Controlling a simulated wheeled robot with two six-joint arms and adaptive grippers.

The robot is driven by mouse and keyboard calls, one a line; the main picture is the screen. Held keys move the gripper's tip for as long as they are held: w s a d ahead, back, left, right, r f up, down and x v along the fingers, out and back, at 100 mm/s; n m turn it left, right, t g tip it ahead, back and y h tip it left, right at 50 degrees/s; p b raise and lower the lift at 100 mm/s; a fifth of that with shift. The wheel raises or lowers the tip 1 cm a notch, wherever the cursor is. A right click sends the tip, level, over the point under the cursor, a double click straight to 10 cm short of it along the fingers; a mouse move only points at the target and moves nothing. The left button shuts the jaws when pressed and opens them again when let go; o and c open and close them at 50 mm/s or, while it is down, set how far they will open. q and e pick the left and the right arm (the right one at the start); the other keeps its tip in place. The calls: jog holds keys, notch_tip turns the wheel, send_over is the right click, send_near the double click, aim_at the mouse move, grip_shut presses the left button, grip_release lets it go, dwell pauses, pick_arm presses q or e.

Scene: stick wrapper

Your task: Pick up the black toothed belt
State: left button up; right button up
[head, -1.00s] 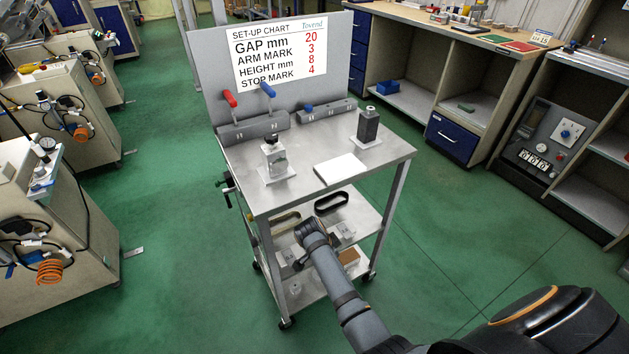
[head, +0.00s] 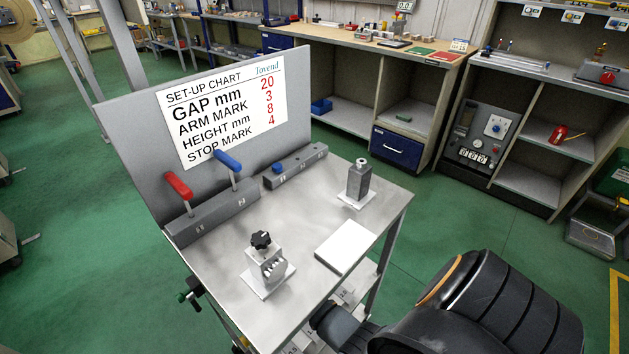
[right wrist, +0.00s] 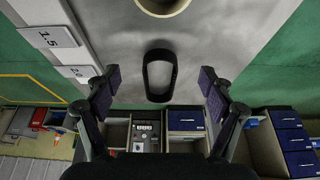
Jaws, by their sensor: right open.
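The black toothed belt (right wrist: 148,82) is an oblong closed loop on the grey metal shelf (right wrist: 225,40) in the right wrist view. It lies between the two finger pads of my right gripper (right wrist: 158,82) as seen there, with clear gaps on both sides. The right gripper is open and empty, and the pads do not touch the belt. How far the belt is from the pads in depth, I cannot tell. In the head view the belt and right gripper are hidden below the cart's top (head: 325,205). My left gripper is in neither current view.
A tan round item (right wrist: 163,6) lies beyond the belt. White cards marked 1.5 (right wrist: 48,37) and 2.0 (right wrist: 78,71) are at the left. The cart top carries a black-knobbed fixture (head: 265,270), a dark grey block (head: 360,183) and a white plate (head: 346,246).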

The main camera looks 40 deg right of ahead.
pick_arm(q)
jog(key=shift+w, duration=0.6)
pick_arm(e)
jog(key=d, duration=0.6)
jog(key=shift+w+d, duration=0.3)
jog(key=shift+w, duration=0.05)
jog(key=shift+d, duration=0.55)
jog(key=b+x, duration=0.1)
jog(key=x, duration=0.3)
jog(key=shift+f+b, duration=0.3)
jog(key=shift+f, duration=0.05)
jog(key=shift+d+f, duration=0.1)
jog(key=shift+f, duration=0.1)
pick_arm(q)
jog(key=w, duration=0.2)
jog(key=shift+w+f, duration=0.2)
jog(key=shift+w, duration=0.1)
pick_arm(e)
jog(key=shift+c, duration=0.4)
jog(key=c, duration=1.2)
jog(key=shift+o, duration=0.2)
jog(key=shift+r, duration=0.15)
